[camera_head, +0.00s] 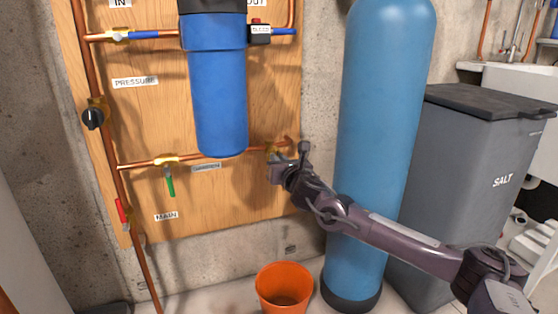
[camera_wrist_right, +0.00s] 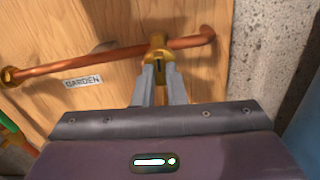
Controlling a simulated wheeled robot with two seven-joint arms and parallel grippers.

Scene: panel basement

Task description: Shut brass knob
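The brass knob (camera_wrist_right: 158,62) is on a brass valve at the right end of the copper pipe above the GARDEN label, in the right wrist view. In the head view the valve (camera_head: 274,152) shows just beyond my right gripper (camera_head: 277,165), which hides part of it. In the wrist view the two grey fingers of my right gripper (camera_wrist_right: 160,78) stand apart, with their tips at either side of the knob. I cannot tell whether they press on it. My left gripper is not in view.
A blue filter housing (camera_head: 219,95) hangs left of the valve. A tall blue tank (camera_head: 385,100) stands close on the right, behind my right arm. A green-handled valve (camera_head: 167,162) is to the left. An orange bucket (camera_head: 284,288) stands on the floor below.

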